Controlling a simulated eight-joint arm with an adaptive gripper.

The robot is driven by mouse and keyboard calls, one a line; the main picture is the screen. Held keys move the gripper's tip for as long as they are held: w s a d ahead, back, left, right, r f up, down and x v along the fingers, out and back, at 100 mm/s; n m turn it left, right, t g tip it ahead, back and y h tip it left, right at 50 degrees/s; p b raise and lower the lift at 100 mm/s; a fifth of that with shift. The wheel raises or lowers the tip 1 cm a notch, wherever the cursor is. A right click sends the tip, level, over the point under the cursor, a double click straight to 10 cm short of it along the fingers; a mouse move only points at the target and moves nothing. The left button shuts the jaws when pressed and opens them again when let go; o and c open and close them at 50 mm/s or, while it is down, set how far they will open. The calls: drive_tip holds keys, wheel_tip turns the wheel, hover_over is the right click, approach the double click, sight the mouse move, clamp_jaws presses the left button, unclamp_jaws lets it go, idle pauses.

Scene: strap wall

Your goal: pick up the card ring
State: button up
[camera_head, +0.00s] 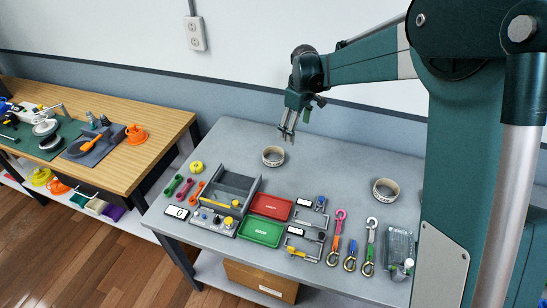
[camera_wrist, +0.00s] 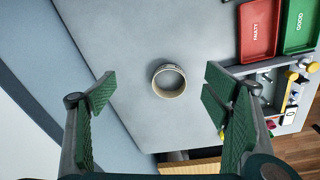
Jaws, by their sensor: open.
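A pale beige card ring (camera_head: 273,163) with dark print on its wall lies flat on the grey table (camera_head: 340,165), near the back. A similar ring (camera_head: 385,199) lies farther right on the same table; I cannot tell how the two differ. My gripper (camera_head: 288,134) is open and empty, above the table just behind and above the first ring. In the wrist view that ring (camera_wrist: 169,94) sits below and between the two green-padded fingers, apart from both.
A grey divided tray (camera_head: 232,195), a red tray (camera_head: 271,207) and a green tray (camera_head: 261,232) stand in front of the ring. Several clips and tools lie to the right along the front. The table around the ring is clear. A wooden workbench (camera_head: 120,95) stands at left.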

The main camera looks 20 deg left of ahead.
sight(272, 159)
drive_tip(key=w+a+f+n+g, duration=0.1)
drive_tip(key=a+f+n, duration=0.1)
drive_tip(key=a+f, duration=0.8)
drive_tip(key=shift+w+a+f+n+h, duration=0.25)
drive_tip(key=shift+a+f+n+h, duration=0.1)
drive_tip(key=shift+f+n, duration=0.1)
drive_tip(key=shift+f, duration=0.1)
drive_tip(key=shift+f, duration=1.2)
drive_tip(key=shift+f, duration=0.1)
drive_tip(key=shift+w+a+f, duration=0.1)
drive_tip(key=shift+f, duration=1.2)
drive_tip(key=shift+w+a+f, duration=0.1)
drive_tip(key=shift+f, duration=1.15)
drive_tip(key=shift+c, duration=0.2)
drive_tip(key=c, duration=0.7)
